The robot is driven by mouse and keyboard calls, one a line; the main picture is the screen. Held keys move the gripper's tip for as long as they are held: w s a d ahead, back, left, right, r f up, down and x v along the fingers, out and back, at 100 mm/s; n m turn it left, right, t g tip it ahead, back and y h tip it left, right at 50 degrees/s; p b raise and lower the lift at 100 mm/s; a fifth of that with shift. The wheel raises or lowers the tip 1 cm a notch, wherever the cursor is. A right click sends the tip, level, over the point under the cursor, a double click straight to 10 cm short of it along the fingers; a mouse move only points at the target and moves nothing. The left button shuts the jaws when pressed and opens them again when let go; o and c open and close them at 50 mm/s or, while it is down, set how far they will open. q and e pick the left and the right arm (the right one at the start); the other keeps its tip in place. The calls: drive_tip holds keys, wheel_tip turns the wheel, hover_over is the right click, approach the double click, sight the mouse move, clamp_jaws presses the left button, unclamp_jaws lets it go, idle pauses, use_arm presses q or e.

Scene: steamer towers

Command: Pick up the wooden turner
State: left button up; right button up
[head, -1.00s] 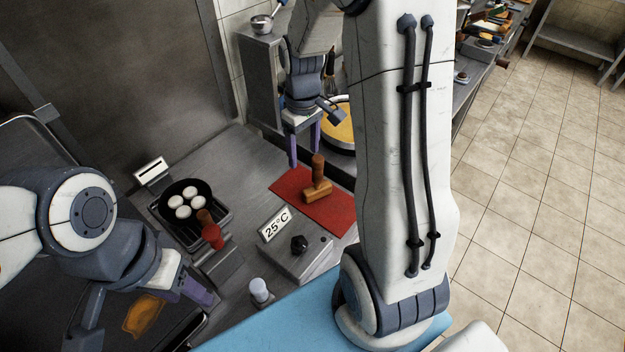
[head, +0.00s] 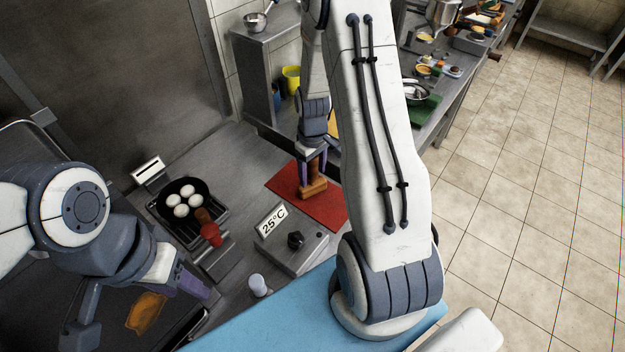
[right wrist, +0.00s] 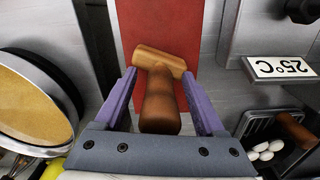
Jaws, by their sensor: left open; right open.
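The wooden turner (head: 313,189) stands upright on the red mat (head: 329,213), its orange-brown block at the bottom and its darker brown handle upward. My right gripper (head: 311,165) is over it, with its purple fingers on either side of the handle. In the right wrist view, the turner (right wrist: 160,100) lies between the two open fingers (right wrist: 160,92), with a gap visible on each side. My left gripper (head: 185,283) is at the lower left, away from the turner, above the dark griddle area.
A black pan with several white round pieces (head: 183,200) sits on a burner at the left. A 25°C sign (head: 270,220) and a box with a black knob (head: 295,240) stand close to the mat. A large round pan (right wrist: 38,105) is left of the gripper in the right wrist view.

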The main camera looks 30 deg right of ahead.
drive_tip(key=shift+f, duration=0.3)
clamp_jaws()
drive_tip(key=shift+r, duration=0.15)
